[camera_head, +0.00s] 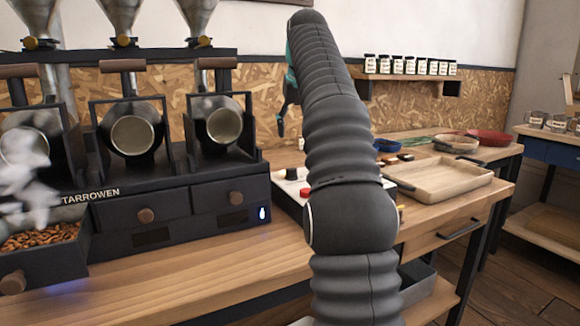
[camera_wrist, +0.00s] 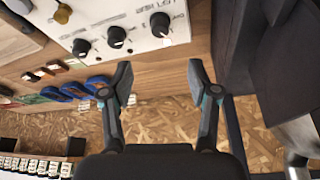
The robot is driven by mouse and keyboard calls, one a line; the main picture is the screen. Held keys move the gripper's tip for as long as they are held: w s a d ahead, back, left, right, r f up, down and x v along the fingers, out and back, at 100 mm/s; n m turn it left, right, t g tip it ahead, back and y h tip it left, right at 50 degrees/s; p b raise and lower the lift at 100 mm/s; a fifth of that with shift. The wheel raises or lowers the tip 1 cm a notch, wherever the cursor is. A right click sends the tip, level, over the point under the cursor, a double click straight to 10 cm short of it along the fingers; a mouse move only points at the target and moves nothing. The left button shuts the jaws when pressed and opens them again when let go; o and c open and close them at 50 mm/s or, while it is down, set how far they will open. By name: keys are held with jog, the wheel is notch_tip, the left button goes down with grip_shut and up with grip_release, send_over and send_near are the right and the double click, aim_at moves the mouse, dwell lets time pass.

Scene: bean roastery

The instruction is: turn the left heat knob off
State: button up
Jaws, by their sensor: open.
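A white control panel (camera_wrist: 110,15) with black knobs lies on the wooden bench. In the wrist view one knob (camera_wrist: 160,24) has a white pointer mark and small lettering close by, too blurred to read surely. Two more knobs, a middle one (camera_wrist: 116,36) and a farther one (camera_wrist: 80,47), sit to its left. I cannot tell for sure which is the left heat knob. My gripper (camera_wrist: 160,78) is open and empty, its fingertips apart from the knobs. In the head view my arm hides most of the panel; a black knob (camera_head: 291,173) and a red button (camera_head: 305,192) show.
The dark roaster (camera_head: 180,205) stands left of the panel, with a bean drawer (camera_head: 40,262) pulled out. A wooden tray (camera_head: 440,180) lies to the right. Blue items (camera_wrist: 78,91) lie beyond the panel. A shelf of jars (camera_head: 410,72) hangs on the wall.

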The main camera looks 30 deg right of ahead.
aim_at(291, 169)
jog(key=b+x, duration=0.3)
jog(key=x, duration=0.9)
jog(key=shift+w+f, duration=0.15)
jog(key=shift+f, duration=0.05)
grip_shut()
